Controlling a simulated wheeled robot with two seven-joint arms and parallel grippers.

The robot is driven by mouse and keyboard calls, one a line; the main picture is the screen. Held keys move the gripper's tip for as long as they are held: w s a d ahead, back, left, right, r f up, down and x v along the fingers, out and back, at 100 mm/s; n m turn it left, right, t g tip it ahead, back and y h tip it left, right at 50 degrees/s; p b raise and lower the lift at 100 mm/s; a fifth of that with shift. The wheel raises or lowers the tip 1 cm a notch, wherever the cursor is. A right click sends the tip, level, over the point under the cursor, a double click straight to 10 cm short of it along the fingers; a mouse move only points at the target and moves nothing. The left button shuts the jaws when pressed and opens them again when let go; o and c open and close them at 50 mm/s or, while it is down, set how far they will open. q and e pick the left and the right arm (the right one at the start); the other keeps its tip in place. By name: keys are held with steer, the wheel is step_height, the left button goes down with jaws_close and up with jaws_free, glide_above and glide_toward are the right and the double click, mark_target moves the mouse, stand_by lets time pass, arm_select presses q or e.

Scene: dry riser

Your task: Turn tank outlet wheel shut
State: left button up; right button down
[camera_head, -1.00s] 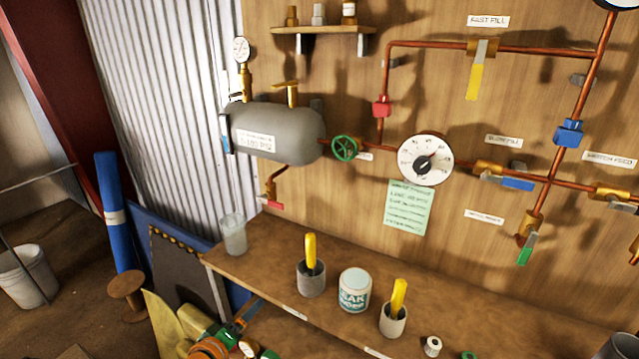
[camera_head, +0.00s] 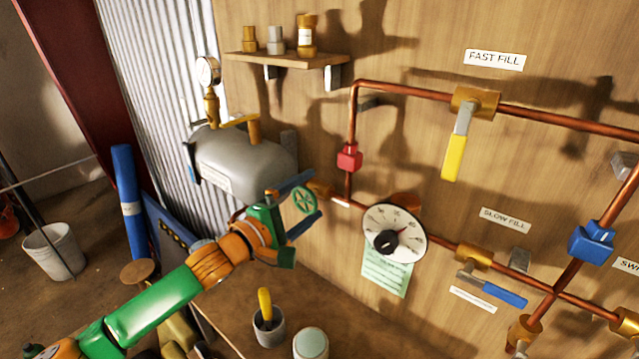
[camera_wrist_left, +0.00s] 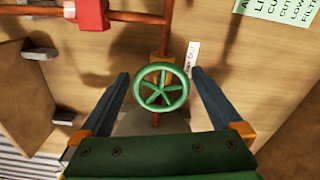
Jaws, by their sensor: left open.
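The green tank outlet wheel (camera_head: 303,200) is a spoked handwheel on the copper pipe beside the grey tank (camera_head: 240,163). My left gripper (camera_head: 306,202) is at the wheel, its two dark fingers open, one above and one below it in the head view. In the left wrist view the wheel (camera_wrist_left: 161,88) sits between the open fingers (camera_wrist_left: 162,92), with a gap on each side. No contact shows. My right gripper is not in view.
A round dial gauge (camera_head: 394,233) and a red pipe fitting (camera_head: 349,157) are close to the right of the wheel. A yellow fast fill lever (camera_head: 454,157) hangs farther right. Below, a bench holds a cup (camera_head: 268,328) with a yellow handle.

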mark_target(316, 192)
arm_select(q)
steer(key=shift+x, duration=1.05)
steer(key=shift+w+d+f, duration=0.1)
steer(key=shift+w+d, duration=0.15)
steer(key=shift+w, duration=0.15)
steer(key=shift+c, duration=0.2)
steer(key=c, duration=1.2)
steer(key=shift+o, duration=0.3)
